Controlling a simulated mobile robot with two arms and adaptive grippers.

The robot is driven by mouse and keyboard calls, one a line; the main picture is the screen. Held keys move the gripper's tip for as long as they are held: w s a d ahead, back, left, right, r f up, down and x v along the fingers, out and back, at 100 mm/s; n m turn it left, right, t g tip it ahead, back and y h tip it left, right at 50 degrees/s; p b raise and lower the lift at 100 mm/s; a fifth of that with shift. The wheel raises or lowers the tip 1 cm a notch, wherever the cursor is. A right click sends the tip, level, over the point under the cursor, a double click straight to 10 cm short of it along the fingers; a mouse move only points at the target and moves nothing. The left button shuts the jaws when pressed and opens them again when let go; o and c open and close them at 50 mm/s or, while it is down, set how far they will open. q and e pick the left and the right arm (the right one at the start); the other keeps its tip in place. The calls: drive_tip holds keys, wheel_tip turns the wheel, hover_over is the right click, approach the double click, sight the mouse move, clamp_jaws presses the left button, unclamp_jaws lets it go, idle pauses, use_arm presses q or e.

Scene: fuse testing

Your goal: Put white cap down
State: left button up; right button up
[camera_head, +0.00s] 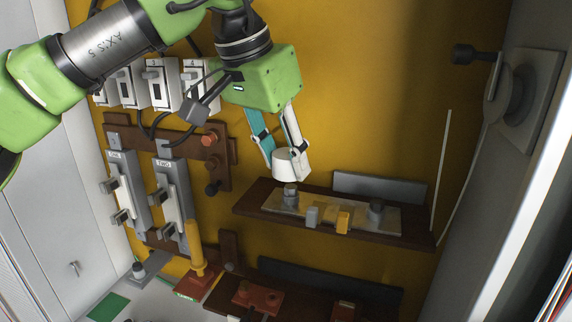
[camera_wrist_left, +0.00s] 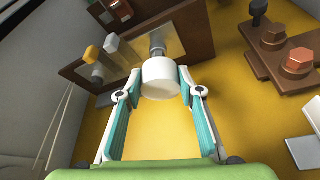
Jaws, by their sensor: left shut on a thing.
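The white cap (camera_head: 289,157) is a short white cylinder between the fingertips of my left gripper (camera_head: 283,166). In the left wrist view the white cap (camera_wrist_left: 160,77) sits between both fingers of the left gripper (camera_wrist_left: 160,90), which is shut on it. The cap is close above a metal post (camera_head: 291,196) at the left end of a plate on the brown shelf (camera_head: 400,238). In the wrist view the post (camera_wrist_left: 157,44) shows just beyond the cap. I cannot tell whether cap and post touch. My right gripper is not in view.
The plate also carries a grey block (camera_head: 313,216), a yellow block (camera_head: 343,222) and a second metal post (camera_head: 376,211). Switch units (camera_head: 170,200) and a yellow handle (camera_head: 194,245) stand at the left. A round wall fixture (camera_head: 512,98) is at the right. The upper yellow panel (camera_head: 370,90) is clear.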

sight(291, 186)
use_arm(q)
drive_tip(key=shift+f, duration=0.75)
drive_tip(key=shift+w+d+f+p, duration=0.2)
drive_tip(key=shift+d+f+p, duration=0.1)
drive_tip(key=shift+p, duration=0.15)
drive_tip(key=shift+s+f, duration=0.1)
drive_tip(key=shift+f+b, duration=0.3)
drive_tip(key=shift+f, duration=0.2)
drive_tip(key=o, duration=0.7)
drive_tip(key=shift+o, duration=0.2)
drive_tip(key=v, duration=0.8)
drive_tip(key=shift+r+b, duration=0.4)
drive_tip(key=shift+r, duration=0.05)
